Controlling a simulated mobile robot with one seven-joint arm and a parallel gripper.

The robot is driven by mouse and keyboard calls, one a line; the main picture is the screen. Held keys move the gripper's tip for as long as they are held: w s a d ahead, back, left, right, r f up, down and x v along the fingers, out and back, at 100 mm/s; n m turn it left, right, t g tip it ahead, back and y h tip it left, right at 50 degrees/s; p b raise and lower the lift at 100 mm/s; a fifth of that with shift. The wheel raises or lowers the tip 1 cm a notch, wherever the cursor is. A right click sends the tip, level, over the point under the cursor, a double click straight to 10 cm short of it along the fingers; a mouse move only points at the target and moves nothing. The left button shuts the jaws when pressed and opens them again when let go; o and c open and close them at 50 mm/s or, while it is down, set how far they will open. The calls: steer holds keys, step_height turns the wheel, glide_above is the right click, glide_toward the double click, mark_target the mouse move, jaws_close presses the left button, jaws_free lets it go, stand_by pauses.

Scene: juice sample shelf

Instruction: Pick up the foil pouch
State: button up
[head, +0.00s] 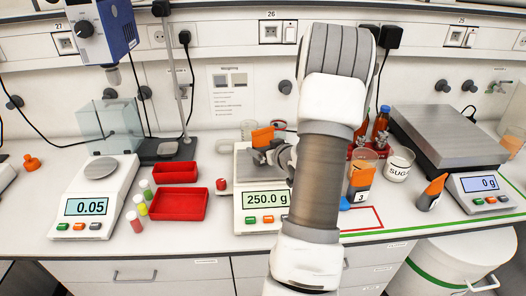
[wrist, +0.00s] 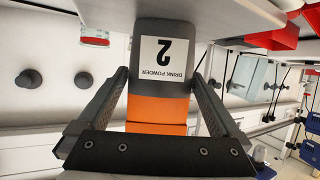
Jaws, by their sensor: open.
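A foil pouch, dark grey and orange with a white label reading "DRINK POWDER 2", fills the middle of the wrist view (wrist: 165,85), where it appears upside down. Its orange part shows in the head view (head: 262,136) above the scale reading 250.0 g (head: 266,199); the rest is hidden by my gripper. My gripper (head: 268,155) is at the pouch. In the wrist view my gripper (wrist: 160,76) is open, with one finger on each side of the pouch. Small gaps seem to show beside the pouch, but contact is hard to tell.
Other orange and grey pouches stand to the right: one marked 3 (head: 360,182) and one by the large scale (head: 432,192). A sugar tub (head: 399,165) and brown bottles (head: 381,125) are near. Red trays (head: 178,205) and small vials (head: 135,221) lie left.

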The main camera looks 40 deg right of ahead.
steer(key=shift+w+d+f, duration=0.15)
steer(key=shift+w+f, duration=0.05)
steer(key=shift+w, duration=0.25)
steer(key=c, duration=1.2)
steer(key=shift+r, duration=0.1)
steer(key=shift+c, duration=0.5)
